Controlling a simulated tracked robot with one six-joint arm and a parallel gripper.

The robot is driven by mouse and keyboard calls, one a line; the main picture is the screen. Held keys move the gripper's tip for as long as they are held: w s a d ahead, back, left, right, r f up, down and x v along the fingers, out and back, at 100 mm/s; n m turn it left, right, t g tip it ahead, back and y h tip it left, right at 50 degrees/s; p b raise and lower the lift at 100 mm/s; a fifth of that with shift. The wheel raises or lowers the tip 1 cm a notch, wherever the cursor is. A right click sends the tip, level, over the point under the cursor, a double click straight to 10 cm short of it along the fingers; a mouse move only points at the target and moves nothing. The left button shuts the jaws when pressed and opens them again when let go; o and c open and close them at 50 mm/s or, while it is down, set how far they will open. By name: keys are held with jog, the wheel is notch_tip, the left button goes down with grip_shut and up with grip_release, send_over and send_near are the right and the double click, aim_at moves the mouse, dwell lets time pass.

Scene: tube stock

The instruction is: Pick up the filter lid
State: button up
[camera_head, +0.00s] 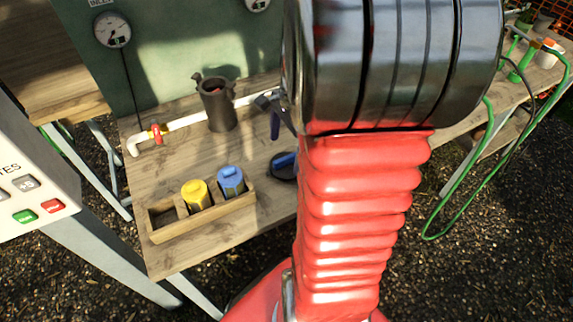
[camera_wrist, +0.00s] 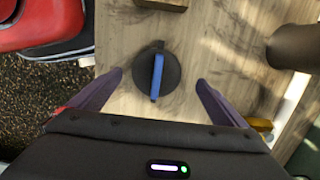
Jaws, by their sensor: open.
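The filter lid (camera_head: 277,173) is a dark round disc with a raised blue bar handle, lying flat on the wooden bench; my arm partly covers it in the head view. In the wrist view the lid (camera_wrist: 173,75) lies between and beyond my two fingers, its bar pointing roughly toward my palm. My gripper (camera_wrist: 160,79) is open and empty, one finger on each side of the lid and apart from it. In the head view only part of a finger (camera_head: 275,125) shows beside my arm, above the bench. The filter housing (camera_head: 217,107) is a dark open cylinder on the white pipe.
A wooden tray (camera_head: 203,222) holds a yellow (camera_head: 196,195) and a blue cartridge (camera_head: 230,181), with an empty slot at left. A red-handled valve (camera_head: 155,133) sits on the pipe. The green panel (camera_head: 200,45) with gauges stands behind. Bench surface around the lid is mostly clear.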

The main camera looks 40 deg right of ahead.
aim_at(287, 157)
jog(key=f, duration=0.5)
jog(key=shift+s+a, duration=0.15)
jog(key=shift+s, duration=0.05)
jog(key=c, duration=1.2)
jog(key=shift+r, duration=0.1)
notch_tip(287, 157, up, 10)
jog(key=shift+f, duration=0.1)
dwell(0.4)
